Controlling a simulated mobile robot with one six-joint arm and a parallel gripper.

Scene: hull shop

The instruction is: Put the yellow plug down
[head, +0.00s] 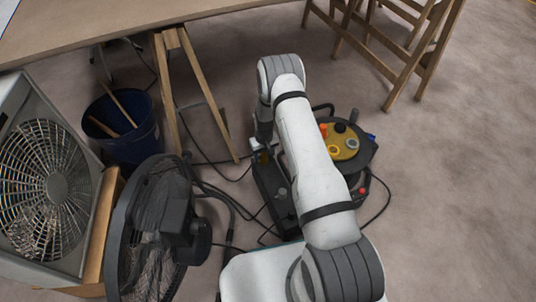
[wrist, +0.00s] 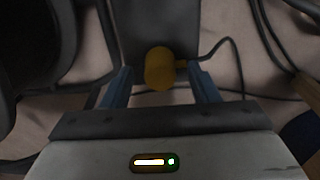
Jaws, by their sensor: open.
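The yellow plug (wrist: 160,68) is in the wrist view, between the two blue fingers of my gripper (wrist: 161,82). The fingers are apart, with a gap on each side of the plug. A dark cord (wrist: 212,52) leads off from the plug's right side. Behind the plug is a dark grey flat surface (wrist: 150,25); I cannot tell whether the plug touches it. In the head view my gripper (head: 262,150) is small and mostly hidden by my arm, above the end of a long dark box on the floor (head: 268,185).
A cable reel with a yellow top (head: 343,150) stands right of my arm. A black fan (head: 150,230), a box fan (head: 45,185) and a blue bucket (head: 125,135) crowd the left. Loose cables (head: 225,195) cross the floor. A wooden trestle (head: 205,90) stands behind; floor at right is clear.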

